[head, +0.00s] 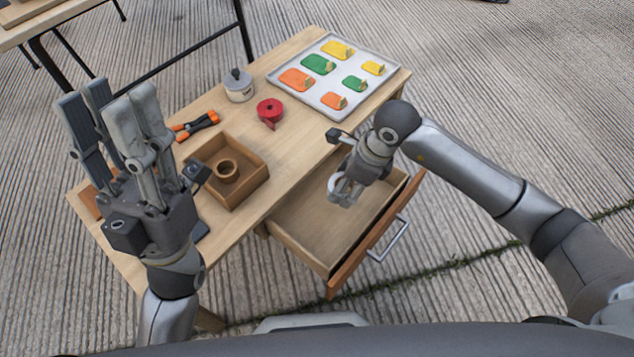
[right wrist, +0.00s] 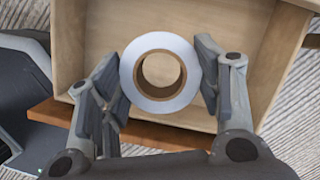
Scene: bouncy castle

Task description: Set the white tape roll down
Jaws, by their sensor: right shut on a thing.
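The white tape roll (right wrist: 184,92) has a brown cardboard core and is between the fingers of my right gripper (right wrist: 161,85), which is shut on it. In the head view my right gripper (head: 346,188) hangs over the open drawer (head: 325,238), and a white edge of the roll (head: 333,186) shows there. The drawer floor (right wrist: 115,25) under the roll looks bare in the wrist view. I cannot tell the exact height of the roll above it. My left gripper (head: 108,125) points up, open and empty, in front of the table's left part.
On the wooden table (head: 310,150) are a brown box (head: 243,195) holding a round brown item (head: 227,171), red tape (head: 269,111), a grey lidded pot (head: 239,88), orange-black pliers (head: 197,125) and a tray (head: 317,96) of coloured pieces. The drawer's front (head: 365,245) has a metal handle (head: 390,241).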

